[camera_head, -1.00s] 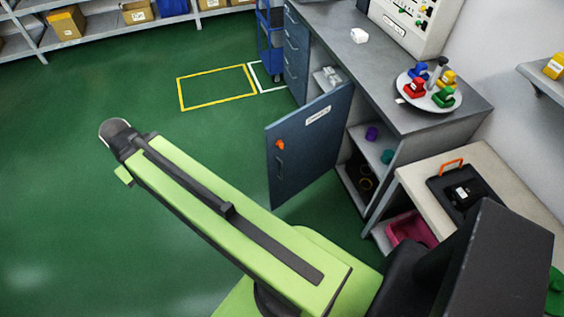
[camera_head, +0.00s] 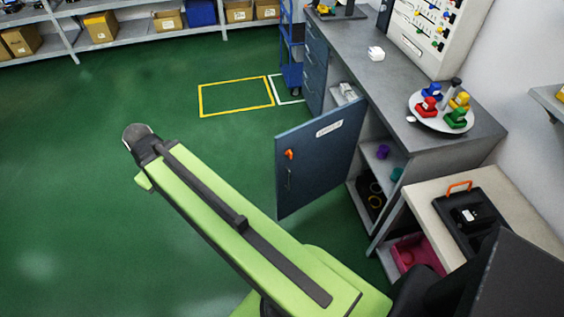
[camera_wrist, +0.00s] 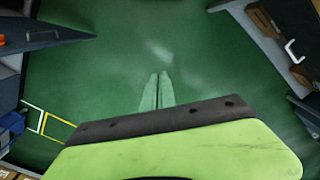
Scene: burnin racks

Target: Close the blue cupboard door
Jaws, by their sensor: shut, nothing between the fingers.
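The blue cupboard door (camera_head: 318,158) stands open in the head view, swung out from the grey bench. It carries a white label, an orange knob and a dark handle. Shelves with small purple and teal items show behind it. In the wrist view, a dark blue panel with an orange spot, likely the same door (camera_wrist: 45,36), shows at the upper left. My gripper (camera_wrist: 157,88) is shut and empty, its two fingers close together over green floor, apart from the door. In the head view my green arm reaches to the left of the door; the fingers are hidden there.
The grey bench (camera_head: 440,125) carries a round tray (camera_head: 425,119) with coloured pieces. A pale side table (camera_head: 430,200) with a black case stands at the right. A blue trolley (camera_head: 291,60) stands behind the bench. Open green floor lies left of the door.

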